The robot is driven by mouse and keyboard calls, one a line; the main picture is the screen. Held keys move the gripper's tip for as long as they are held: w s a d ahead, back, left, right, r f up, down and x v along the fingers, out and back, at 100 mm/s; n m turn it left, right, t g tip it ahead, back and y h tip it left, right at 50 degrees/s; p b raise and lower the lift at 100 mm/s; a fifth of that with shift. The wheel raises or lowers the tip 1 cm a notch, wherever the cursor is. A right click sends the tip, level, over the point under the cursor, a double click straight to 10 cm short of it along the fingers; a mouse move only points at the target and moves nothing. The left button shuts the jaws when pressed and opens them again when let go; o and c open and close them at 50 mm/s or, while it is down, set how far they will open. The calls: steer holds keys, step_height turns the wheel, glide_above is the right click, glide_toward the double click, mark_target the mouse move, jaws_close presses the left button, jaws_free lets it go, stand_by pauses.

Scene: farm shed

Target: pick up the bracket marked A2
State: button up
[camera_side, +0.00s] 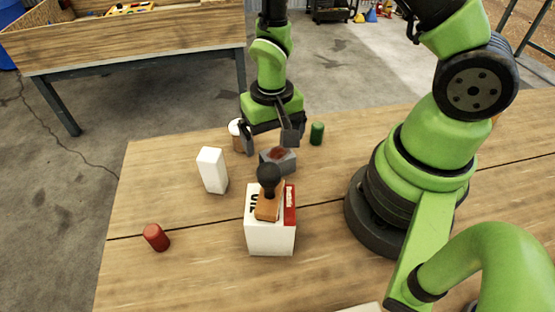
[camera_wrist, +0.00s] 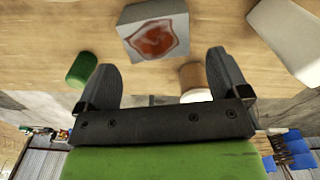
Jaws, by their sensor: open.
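No marking A2 can be read in either view, and I cannot tell which thing is the bracket. A grey block (camera_side: 279,163) with a red patch on top sits on the table just below my gripper (camera_side: 269,147). In the wrist view the same grey block (camera_wrist: 153,14) shows a red shield-like emblem and lies beyond the fingertips, partly cut off by the top edge. My gripper (camera_wrist: 160,68) is open and empty, its two dark fingers apart and pointing toward the block.
A white box (camera_side: 270,235) with a black-knobbed wooden stamp (camera_side: 268,195) on it stands before the block. A white block (camera_side: 213,170), red cylinder (camera_side: 156,237), green cylinder (camera_side: 317,133) and white-topped jar (camera_side: 236,129) stand around. The table's left front is mostly clear.

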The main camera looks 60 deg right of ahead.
mark_target(273, 150)
steer(key=shift+f, duration=2)
steer(key=shift+c, duration=0.2)
steer(key=c, duration=1)
steer(key=shift+r, duration=0.2)
